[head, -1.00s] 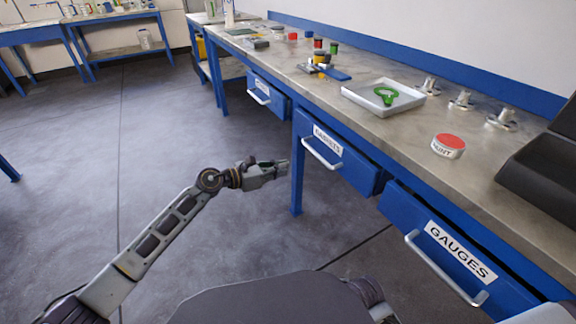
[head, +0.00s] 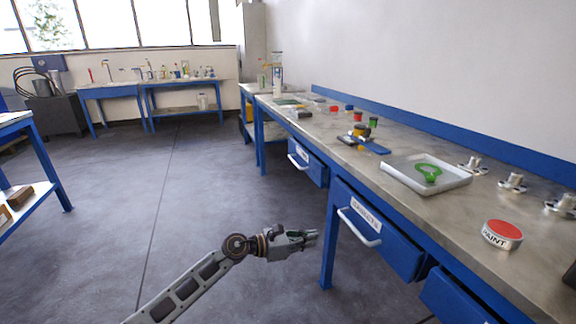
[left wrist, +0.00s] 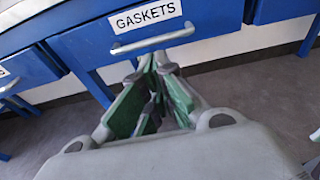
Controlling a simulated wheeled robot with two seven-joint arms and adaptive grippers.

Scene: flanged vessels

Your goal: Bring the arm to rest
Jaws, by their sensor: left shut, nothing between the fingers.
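My left arm (head: 190,290) reaches in from the bottom of the head view. My left gripper (head: 312,236) is shut and empty, held over open floor to the left of the workbench and below its top. In the left wrist view its green-lined fingers (left wrist: 155,70) come together below the drawer labelled GASKETS (left wrist: 150,35). That drawer also shows in the head view (head: 380,235), to the right of the gripper and slightly pulled out. My right gripper is out of view.
The workbench (head: 440,212) holds a white tray (head: 448,183) with a green ring-shaped part (head: 429,172), a red-topped PAINT tin (head: 502,236) and several metal flanged parts (head: 513,182). Another drawer (head: 460,300) stands out at the lower right. The floor (head: 200,190) to the left is clear.

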